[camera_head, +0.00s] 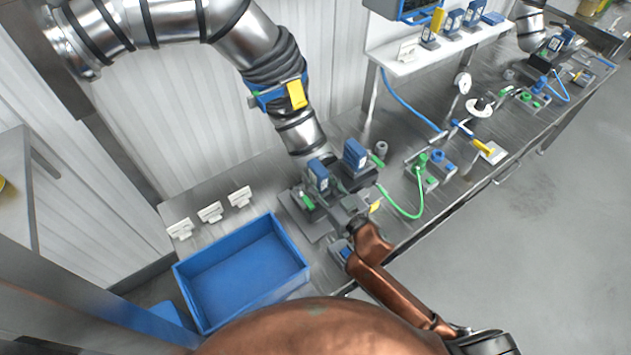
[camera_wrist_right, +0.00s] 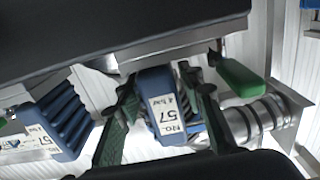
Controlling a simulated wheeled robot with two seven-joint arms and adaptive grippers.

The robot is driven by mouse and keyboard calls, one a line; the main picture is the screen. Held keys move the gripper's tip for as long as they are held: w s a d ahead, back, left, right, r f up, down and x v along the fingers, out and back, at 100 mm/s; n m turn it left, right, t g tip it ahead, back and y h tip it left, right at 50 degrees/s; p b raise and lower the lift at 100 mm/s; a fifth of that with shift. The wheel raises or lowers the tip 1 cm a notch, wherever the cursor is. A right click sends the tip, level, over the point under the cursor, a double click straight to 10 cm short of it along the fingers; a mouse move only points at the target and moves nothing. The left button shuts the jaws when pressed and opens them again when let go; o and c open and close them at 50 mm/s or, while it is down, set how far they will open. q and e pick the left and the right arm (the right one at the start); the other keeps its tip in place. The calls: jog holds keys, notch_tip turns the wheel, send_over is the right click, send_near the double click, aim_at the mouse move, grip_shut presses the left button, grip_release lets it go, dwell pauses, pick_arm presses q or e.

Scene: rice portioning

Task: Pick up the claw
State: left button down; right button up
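I cannot make out anything that is clearly a claw. My right gripper (camera_head: 340,198) reaches in from the lower right on a copper-coloured arm, low over the bench beside two upright blue blocks. In the right wrist view its two dark green fingers (camera_wrist_right: 163,98) stand apart. A second blue block (camera_wrist_right: 60,122) is to the left. In the head view the blocks (camera_head: 318,176) and (camera_head: 355,155) stand close to the gripper. My left gripper is not in view.
An empty blue tray (camera_head: 303,262) stands on the bench at the left. Small white cards (camera_head: 210,212) stand behind it. A silver duct (camera_head: 300,132) comes down behind the blocks. A green hose (camera_head: 405,213) and fittings lie to the right. A shelf (camera_head: 425,58) is above.

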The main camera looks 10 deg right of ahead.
aim_at(307, 166)
jog(key=x, duration=0.5)
jog(key=shift+w, duration=0.1)
grip_shut()
dwell(0.3)
jog(key=shift+r, duration=0.15)
